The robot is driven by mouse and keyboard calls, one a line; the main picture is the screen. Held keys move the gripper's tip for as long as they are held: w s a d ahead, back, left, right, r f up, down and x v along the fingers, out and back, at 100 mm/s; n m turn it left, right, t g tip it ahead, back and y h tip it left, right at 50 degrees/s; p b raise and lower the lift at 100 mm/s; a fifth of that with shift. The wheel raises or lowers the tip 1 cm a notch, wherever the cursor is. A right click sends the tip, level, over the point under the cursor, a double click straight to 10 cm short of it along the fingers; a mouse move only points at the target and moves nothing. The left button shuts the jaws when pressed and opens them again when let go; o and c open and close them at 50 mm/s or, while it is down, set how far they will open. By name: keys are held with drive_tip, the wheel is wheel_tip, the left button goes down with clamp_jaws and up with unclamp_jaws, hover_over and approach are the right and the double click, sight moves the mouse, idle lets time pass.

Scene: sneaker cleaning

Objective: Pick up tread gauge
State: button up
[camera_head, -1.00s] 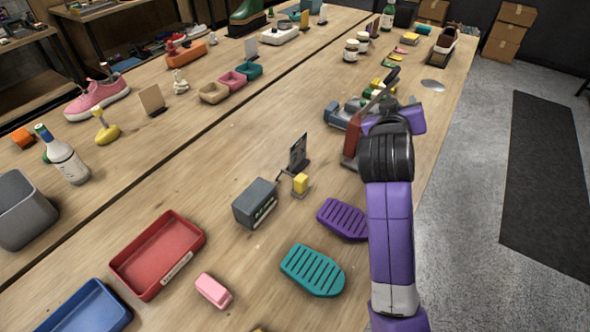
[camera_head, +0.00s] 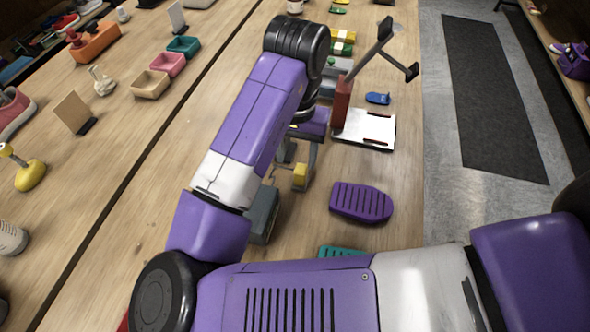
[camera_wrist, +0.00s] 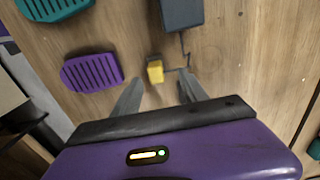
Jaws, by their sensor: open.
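A small yellow block with a grey base (camera_head: 300,178) stands on the wooden table; I take it to be the tread gauge. In the wrist view the yellow block (camera_wrist: 155,71) lies just ahead of my fingertips, near the middle of the gap. Thin dark rods run beside it. My gripper (camera_wrist: 161,80) is open, pointed down at the table, with nothing held. In the head view my arm hides part of the area, and whether the fingers touch the block cannot be told.
A dark grey box (camera_wrist: 182,12) is close to the block, partly behind my arm in the head view. A purple ridged pad (camera_head: 361,202) and a teal one (camera_wrist: 52,5) lie nearby. A white-based device with a red post (camera_head: 342,102) stands to the right.

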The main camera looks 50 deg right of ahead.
sight(301, 169)
drive_tip(key=f, duration=0.5)
drive_tip(key=d+f, duration=0.1)
drive_tip(key=f, duration=0.1)
drive_tip(key=shift+s+f, duration=0.15)
drive_tip(key=shift+s, duration=0.15)
drive_tip(key=shift+c, duration=0.4)
clamp_jaws()
